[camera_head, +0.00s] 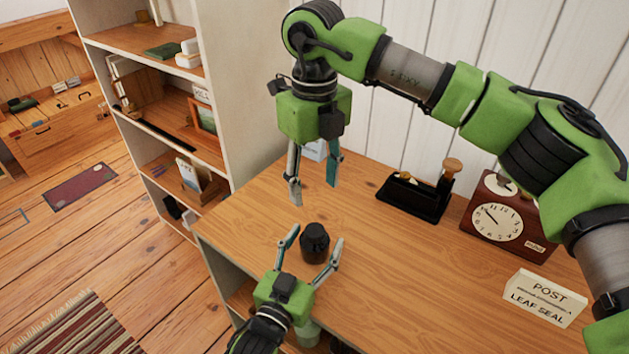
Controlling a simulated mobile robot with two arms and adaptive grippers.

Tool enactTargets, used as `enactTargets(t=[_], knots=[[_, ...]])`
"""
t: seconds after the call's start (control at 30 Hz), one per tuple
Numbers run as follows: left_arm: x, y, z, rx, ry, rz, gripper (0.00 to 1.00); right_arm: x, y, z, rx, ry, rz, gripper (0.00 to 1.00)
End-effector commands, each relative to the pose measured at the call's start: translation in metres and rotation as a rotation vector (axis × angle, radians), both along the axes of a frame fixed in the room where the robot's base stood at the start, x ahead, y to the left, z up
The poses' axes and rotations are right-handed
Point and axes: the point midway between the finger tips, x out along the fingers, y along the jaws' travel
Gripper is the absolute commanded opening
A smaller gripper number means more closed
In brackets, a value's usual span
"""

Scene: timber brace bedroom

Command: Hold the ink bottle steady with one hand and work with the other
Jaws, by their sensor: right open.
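A small dark ink bottle (315,243) stands upright near the left end of the wooden desk top. My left gripper (316,238) reaches up from the bottom of the view. Its fingers are spread on either side of the bottle, with a small gap visible on the right side. It looks open. My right gripper (314,194) points down above and behind the bottle in the picture. It is open and empty, its fingertips apart from the bottle.
The desk (400,270) has free room right of the bottle. A black holder with a wooden knob (415,195), a clock (497,222) and a "POST LEAF SEAL" sign (545,297) stand further right. A pale box (315,150) is behind my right gripper. A shelf unit (235,90) is left.

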Motion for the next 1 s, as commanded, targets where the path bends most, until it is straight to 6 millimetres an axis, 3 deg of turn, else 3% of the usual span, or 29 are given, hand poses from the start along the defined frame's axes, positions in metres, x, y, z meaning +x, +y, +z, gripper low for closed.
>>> enactTargets(t=[0.43, 1.0], knots=[[-0.008, 0.004, -0.001, 0.0, 0.001, 0.0, 0.63, 0.0, 0.0, 0.0, 0.0, 0.0, 0.0, 0.47], [-0.098, 0.042, -0.001, 0.001, 0.002, 0.0, 0.63, 0.0, 0.0, 0.0, 0.0, 0.0, 0.0, 0.47]])
